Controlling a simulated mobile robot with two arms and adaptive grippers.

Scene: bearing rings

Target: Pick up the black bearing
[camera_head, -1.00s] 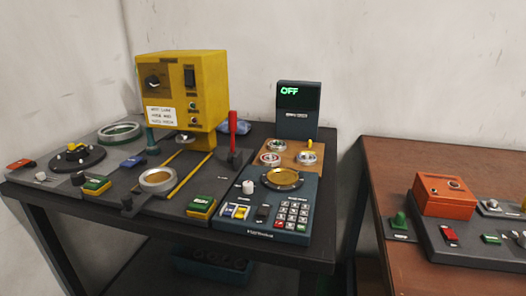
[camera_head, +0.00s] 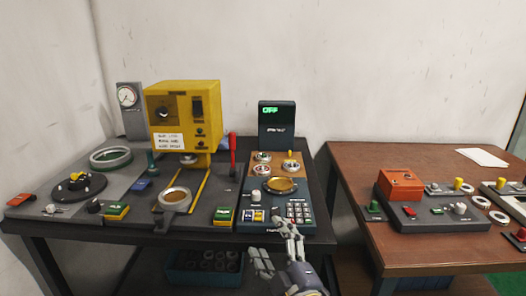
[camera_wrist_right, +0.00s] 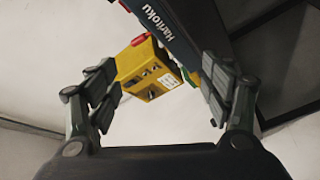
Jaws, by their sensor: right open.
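Several dark rings (camera_head: 218,255) lie in a blue bin (camera_head: 180,276) below the left table; they are small and dim, so I cannot single out one black bearing. Small round bearings (camera_head: 262,168) also sit on a brown board on the tabletop, and their colour is hard to tell. My right gripper (camera_head: 270,240) is open and empty at the front edge of the left table, below the keypad device. Its spread fingers also show in the right wrist view (camera_wrist_right: 158,70), with no bearing between them. My left gripper is out of view.
The left table (camera_head: 135,219) holds a yellow machine (camera_head: 186,113), a green-rimmed ring (camera_head: 117,158) and a keypad scale (camera_head: 272,213) with a display reading OFF. A brown table (camera_head: 350,165) on the right carries an orange box (camera_head: 400,185). A gap separates the tables.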

